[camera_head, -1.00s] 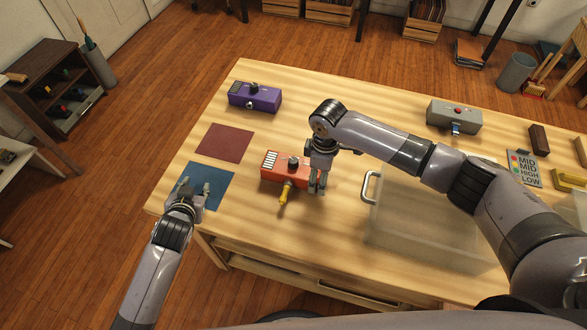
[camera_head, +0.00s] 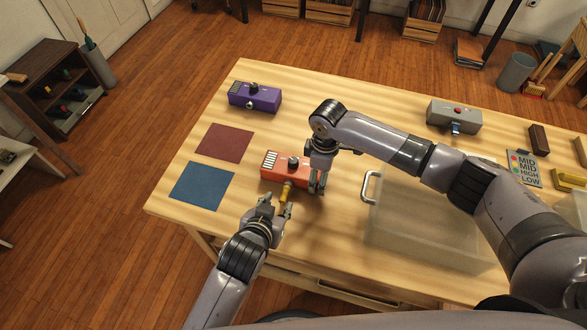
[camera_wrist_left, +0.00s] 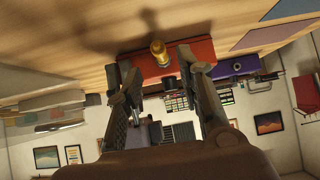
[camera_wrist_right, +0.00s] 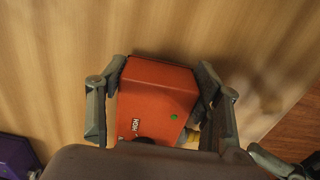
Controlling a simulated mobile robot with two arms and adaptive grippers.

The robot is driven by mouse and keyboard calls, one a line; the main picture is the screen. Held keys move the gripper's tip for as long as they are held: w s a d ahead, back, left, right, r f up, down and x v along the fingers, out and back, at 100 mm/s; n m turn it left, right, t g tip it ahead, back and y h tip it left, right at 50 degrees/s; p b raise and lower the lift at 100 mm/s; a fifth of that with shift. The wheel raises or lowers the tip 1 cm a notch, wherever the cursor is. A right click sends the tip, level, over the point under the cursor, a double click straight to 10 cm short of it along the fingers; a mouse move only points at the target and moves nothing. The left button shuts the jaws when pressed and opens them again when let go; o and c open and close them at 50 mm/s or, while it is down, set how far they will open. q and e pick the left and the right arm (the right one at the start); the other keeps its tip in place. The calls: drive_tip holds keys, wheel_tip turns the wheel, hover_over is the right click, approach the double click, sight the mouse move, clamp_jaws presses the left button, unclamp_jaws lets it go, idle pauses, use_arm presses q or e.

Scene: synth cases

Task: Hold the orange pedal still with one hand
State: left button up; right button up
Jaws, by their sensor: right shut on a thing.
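The orange pedal (camera_head: 302,174) lies on the wooden table, with a black knob on top and a yellow plug (camera_head: 286,190) at its near side. My right gripper (camera_head: 317,187) is shut on the right end of the pedal; in the right wrist view its fingers stand on both sides of the orange body (camera_wrist_right: 158,92). My left gripper (camera_head: 276,204) is open and empty just in front of the pedal, close to the plug. In the left wrist view the plug (camera_wrist_left: 158,53) shows between and beyond the fingers; contact cannot be told.
A clear bin (camera_head: 420,235) with a handle stands right of the pedal. A blue mat (camera_head: 202,184) and a maroon mat (camera_head: 225,143) lie to the left. A purple pedal (camera_head: 255,97) and a grey pedal (camera_head: 454,116) stand farther back.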

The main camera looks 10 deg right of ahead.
sight(282, 202)
use_arm(q)
drive_tip(key=shift+x, duration=3.05)
drive_tip(key=shift+c, duration=0.5)
clamp_jaws()
drive_tip(key=shift+s+a, duration=0.1)
drive_tip(key=shift+s, duration=0.05)
drive_tip(key=shift+s+a, duration=0.25)
drive_tip(key=shift+s, duration=0.35)
drive_tip(key=shift+s+a, duration=0.1)
drive_tip(key=shift+s, duration=0.1)
drive_tip(key=shift+s+a, duration=0.3)
drive_tip(key=shift+s, duration=0.5)
